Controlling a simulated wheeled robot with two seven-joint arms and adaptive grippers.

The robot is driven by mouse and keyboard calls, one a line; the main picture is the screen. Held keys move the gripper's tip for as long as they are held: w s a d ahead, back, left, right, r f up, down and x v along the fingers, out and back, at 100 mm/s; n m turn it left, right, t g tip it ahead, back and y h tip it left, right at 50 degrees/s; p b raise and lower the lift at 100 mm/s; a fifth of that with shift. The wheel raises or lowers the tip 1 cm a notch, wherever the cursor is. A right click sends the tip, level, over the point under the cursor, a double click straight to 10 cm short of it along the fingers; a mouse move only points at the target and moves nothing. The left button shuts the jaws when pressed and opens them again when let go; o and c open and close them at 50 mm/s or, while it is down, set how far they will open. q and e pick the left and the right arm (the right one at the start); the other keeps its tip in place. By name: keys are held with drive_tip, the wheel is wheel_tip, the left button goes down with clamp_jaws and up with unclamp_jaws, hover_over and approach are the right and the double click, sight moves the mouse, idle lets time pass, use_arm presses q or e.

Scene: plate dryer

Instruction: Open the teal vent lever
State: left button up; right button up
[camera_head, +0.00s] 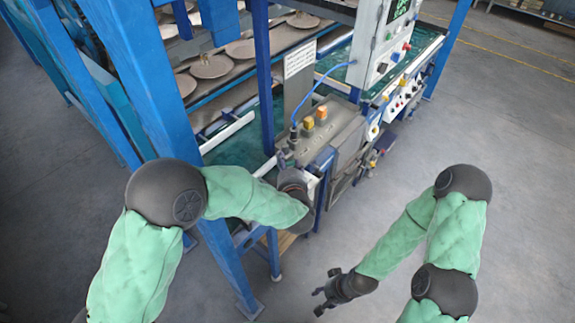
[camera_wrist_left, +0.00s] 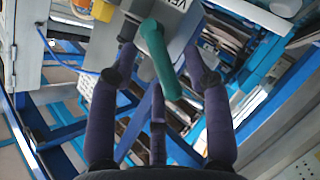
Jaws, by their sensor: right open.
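The teal vent lever (camera_wrist_left: 158,60) shows in the left wrist view, on a grey panel (camera_wrist_left: 182,16) with part of a printed label. It points down the picture, toward the palm. My left gripper (camera_wrist_left: 162,54) has its purple-grey fingers spread apart on both sides of the lever, with a gap on each side. A third finger is below the lever's end; whether it touches cannot be told. In the head view my left gripper (camera_head: 288,158) is at the grey machine box, and I cannot make out the lever there. My right gripper (camera_head: 325,292) is open and empty, low over the floor.
The grey machine box (camera_head: 330,128) carries yellow and orange buttons, with a blue hose above. A white control cabinet (camera_head: 378,45) stands behind it. A blue post (camera_head: 160,90) is close beside my left arm. Round plates (camera_head: 211,67) lie on the dryer. Floor at right is clear.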

use_arm(q)
drive_tip(key=shift+s, duration=0.1)
drive_tip(key=v, duration=1.2)
